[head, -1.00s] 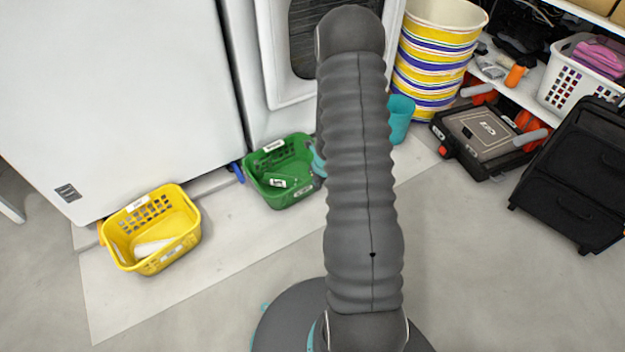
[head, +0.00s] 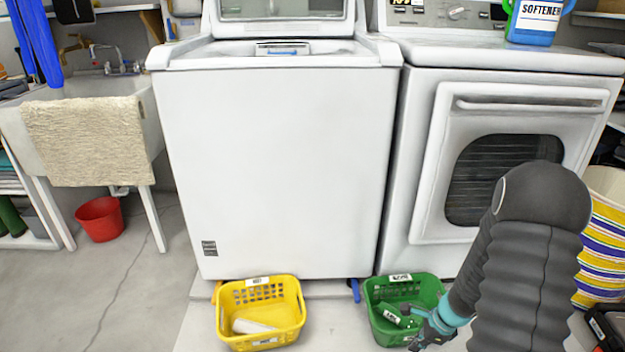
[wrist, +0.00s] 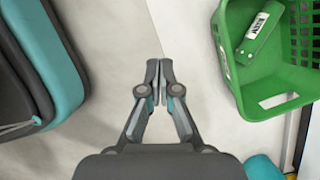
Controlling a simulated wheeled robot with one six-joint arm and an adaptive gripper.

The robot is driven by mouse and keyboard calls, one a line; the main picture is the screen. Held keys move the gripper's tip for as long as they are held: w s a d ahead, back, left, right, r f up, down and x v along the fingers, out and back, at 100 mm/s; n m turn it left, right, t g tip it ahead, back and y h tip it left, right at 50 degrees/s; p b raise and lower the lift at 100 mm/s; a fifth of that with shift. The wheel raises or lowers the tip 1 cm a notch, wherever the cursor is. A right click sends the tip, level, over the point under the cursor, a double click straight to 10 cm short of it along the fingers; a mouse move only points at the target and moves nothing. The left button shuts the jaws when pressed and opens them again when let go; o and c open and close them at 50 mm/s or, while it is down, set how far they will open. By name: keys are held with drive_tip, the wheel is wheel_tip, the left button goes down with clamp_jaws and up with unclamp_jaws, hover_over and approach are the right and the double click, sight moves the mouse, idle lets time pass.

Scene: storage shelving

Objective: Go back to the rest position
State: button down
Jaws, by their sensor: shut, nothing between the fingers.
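My gripper (wrist: 159,75) is shut and empty in the wrist view, its fingertips together over bare floor. In the head view my gripper (head: 418,340) shows low, at the front right of the green basket (head: 372,300), partly hidden by my arm. The green basket also shows at the right of the wrist view (wrist: 225,75), apart from the fingers. A green labelled item (wrist: 262,32) lies inside it; it shows in the head view too (head: 393,314).
A yellow basket (head: 228,325) holding a white item stands left of the green one. Behind them are a white washer (head: 280,160) and a dryer (head: 425,130). A striped bin (head: 600,235) stands at right. A sink with a towel (head: 88,140) and a red bucket (head: 100,218) are at left.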

drive_tip(key=s+a+r+n+t+h+p, duration=0.1)
drive_tip(key=s+a+r+n, duration=0.3)
drive_tip(key=r, duration=0.9)
drive_tip(key=s+a+r+n+t+h+p, duration=0.1)
drive_tip(key=s+a+r+n, duration=0.3)
drive_tip(key=s+r+n, duration=0.4)
drive_tip(key=s+a+r+n+t+h+p, duration=0.1)
drive_tip(key=s+r+n, duration=0.5)
drive_tip(key=r, duration=1.4)
drive_tip(key=a+n+t+p, duration=0.1)
drive_tip(key=a+n, duration=0.1)
drive_tip(key=n, duration=0.1)
drive_tip(key=shift+s+a+p, duration=0.25)
drive_tip(key=shift+a+p, duration=0.05)
drive_tip(key=shift+a, duration=0.1)
